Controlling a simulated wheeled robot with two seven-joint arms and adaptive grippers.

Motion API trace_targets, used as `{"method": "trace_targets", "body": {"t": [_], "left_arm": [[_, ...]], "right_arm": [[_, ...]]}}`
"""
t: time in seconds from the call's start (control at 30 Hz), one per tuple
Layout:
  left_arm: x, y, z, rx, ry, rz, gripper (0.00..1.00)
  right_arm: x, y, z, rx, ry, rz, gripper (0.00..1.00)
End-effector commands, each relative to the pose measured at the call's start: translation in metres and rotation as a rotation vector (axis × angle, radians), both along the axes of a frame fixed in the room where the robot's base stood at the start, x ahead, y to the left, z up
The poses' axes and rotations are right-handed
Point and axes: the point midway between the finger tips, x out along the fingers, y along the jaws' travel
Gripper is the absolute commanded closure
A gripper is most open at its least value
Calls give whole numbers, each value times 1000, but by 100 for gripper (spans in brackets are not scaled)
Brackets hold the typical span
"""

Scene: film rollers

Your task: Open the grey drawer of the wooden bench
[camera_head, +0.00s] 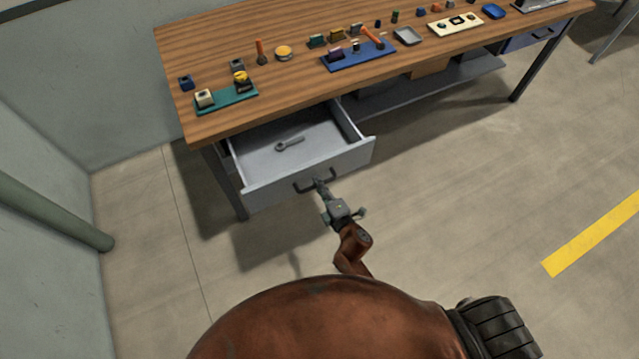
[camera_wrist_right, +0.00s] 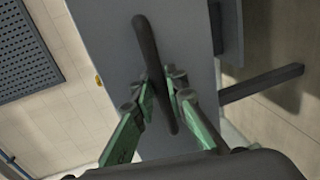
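The wooden bench (camera_head: 215,45) stands at the top of the head view. Its grey drawer (camera_head: 345,162) is pulled well out under the left part of the top, and a small grey wrench (camera_head: 289,144) lies inside. The dark bar handle (camera_head: 301,187) is on the drawer front, and it also shows in the right wrist view (camera_wrist_right: 147,45). My right gripper (camera_head: 319,184) is at this handle. In the right wrist view its green fingers (camera_wrist_right: 162,84) lie on either side of the bar and appear closed on it. My left gripper is not in view.
Small parts, a teal tray (camera_head: 240,97) and a blue tray (camera_head: 350,60) are on the bench top. A blue drawer (camera_head: 530,38) is at the right end, shut. A green pipe (camera_head: 50,215) is at left. The floor in front of the bench is clear.

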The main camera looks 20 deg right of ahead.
Motion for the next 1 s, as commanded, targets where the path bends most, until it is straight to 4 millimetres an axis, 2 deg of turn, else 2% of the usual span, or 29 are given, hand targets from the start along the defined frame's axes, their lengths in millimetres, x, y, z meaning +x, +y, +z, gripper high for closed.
{"method": "trace_targets", "body": {"t": [0.2,0.47,0.57,0.67,1.0], "left_arm": [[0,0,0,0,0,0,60],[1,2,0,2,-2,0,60],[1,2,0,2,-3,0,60],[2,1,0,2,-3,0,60],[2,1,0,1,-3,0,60]], "right_arm": [[0,0,0,0,0,-1,72],[-1,-1,0,0,0,-2,72],[-8,-3,1,-2,2,-2,72],[-22,-5,3,-2,2,-2,72],[-89,-16,18,-1,2,-2,72]]}}
